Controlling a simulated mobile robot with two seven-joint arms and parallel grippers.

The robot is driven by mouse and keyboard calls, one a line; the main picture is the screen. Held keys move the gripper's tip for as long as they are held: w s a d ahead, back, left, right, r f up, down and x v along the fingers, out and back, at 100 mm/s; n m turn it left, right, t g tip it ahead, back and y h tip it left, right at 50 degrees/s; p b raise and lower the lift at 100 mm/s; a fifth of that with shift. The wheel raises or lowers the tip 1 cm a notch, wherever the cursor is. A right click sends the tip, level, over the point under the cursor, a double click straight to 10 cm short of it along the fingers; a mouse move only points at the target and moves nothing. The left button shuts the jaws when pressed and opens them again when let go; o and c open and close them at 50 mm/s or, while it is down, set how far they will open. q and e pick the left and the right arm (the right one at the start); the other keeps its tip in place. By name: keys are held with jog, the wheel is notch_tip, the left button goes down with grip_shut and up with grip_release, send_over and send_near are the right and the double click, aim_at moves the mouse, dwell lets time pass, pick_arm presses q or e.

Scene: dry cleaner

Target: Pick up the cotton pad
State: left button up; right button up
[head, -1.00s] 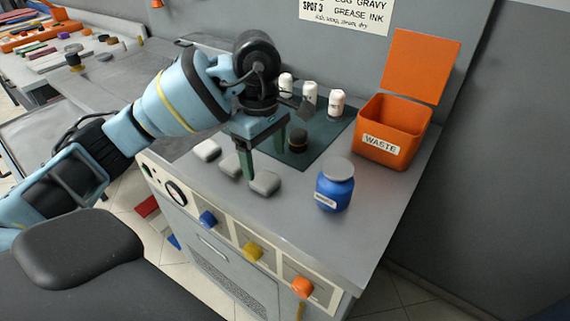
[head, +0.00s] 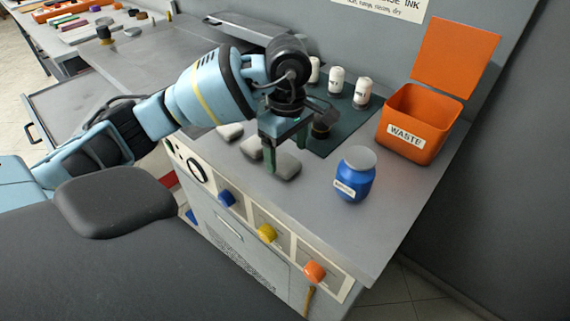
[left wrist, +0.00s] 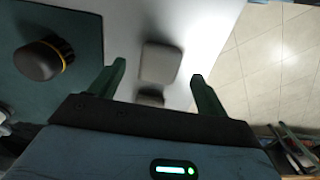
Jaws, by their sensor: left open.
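Several pale grey cotton pads lie in a row on the grey counter. The nearest pad (head: 287,168) is just below and beside my left gripper (head: 285,158), which partly covers it. A middle pad (head: 250,147) is partly behind the gripper, and a far pad (head: 230,131) lies to its left. My left gripper is open, its green fingers pointing down. Contact cannot be told. My right gripper is not in view.
A dark green mat (head: 345,128) holds a black pot (head: 320,130) close behind the gripper and several white bottles (head: 336,80). A blue jar (head: 355,176) stands to the right. An orange waste bin (head: 412,118) with its lid up is at the back right. The front right counter is clear.

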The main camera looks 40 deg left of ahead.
pick_arm(q)
jog(key=shift+f, duration=1.45)
jog(key=shift+c, duration=0.2)
jog(key=c, duration=1.1)
jog(key=shift+r, duration=0.1)
jog(key=shift+r, duration=0.55)
notch_tip(320, 180, up, 2)
jog(key=shift+r, duration=0.25)
jog(key=s+d, duration=0.2)
jog(key=s, duration=0.3)
jog(key=s+d, duration=0.2)
jog(key=s, duration=0.2)
jog(key=s+d+r+b, duration=0.1)
jog(key=s+d, duration=0.1)
jog(key=s, duration=0.3)
jog(key=shift+s+d+r, duration=0.1)
jog(key=shift+s+d, duration=0.2)
jog(key=shift+d, duration=0.1)
